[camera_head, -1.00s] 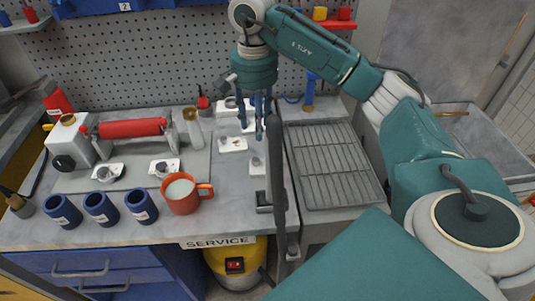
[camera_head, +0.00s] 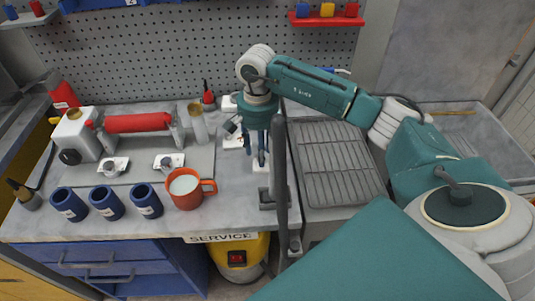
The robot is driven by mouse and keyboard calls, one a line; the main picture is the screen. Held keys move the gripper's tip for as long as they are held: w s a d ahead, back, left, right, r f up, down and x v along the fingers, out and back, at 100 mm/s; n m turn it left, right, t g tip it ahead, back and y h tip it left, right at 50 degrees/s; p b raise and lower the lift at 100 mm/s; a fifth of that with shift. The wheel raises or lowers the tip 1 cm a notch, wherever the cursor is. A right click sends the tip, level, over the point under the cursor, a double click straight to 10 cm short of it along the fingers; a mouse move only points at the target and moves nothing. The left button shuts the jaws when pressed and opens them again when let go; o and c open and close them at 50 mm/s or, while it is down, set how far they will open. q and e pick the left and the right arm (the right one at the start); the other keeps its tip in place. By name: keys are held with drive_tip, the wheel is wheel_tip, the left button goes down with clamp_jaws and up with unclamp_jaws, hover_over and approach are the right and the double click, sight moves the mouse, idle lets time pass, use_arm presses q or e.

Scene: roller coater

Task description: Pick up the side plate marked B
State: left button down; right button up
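Several small white plates lie on the grey bench (camera_head: 225,210). Two with grey knobs, a left one (camera_head: 104,172) and a right one (camera_head: 160,166), lie in front of the red roller (camera_head: 138,122). Another white plate (camera_head: 230,143) lies just left of my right gripper (camera_head: 254,156), partly hidden by it. No letter B can be read on any plate, so I cannot tell which is B. My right gripper points down over the bench, its two fingers apart, with nothing seen between them. Whether it touches a plate is unclear. My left gripper is out of view.
An orange mug (camera_head: 184,188) and several blue cups (camera_head: 146,202) stand along the front edge. A dark upright bar (camera_head: 281,190) rises right beside my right gripper. A grey ribbed tray (camera_head: 335,165) lies to the right. Bare bench shows between mug and bar.

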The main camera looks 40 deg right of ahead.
drive_tip(key=shift+f, duration=0.5)
clamp_jaws()
drive_tip(key=shift+r, duration=0.15)
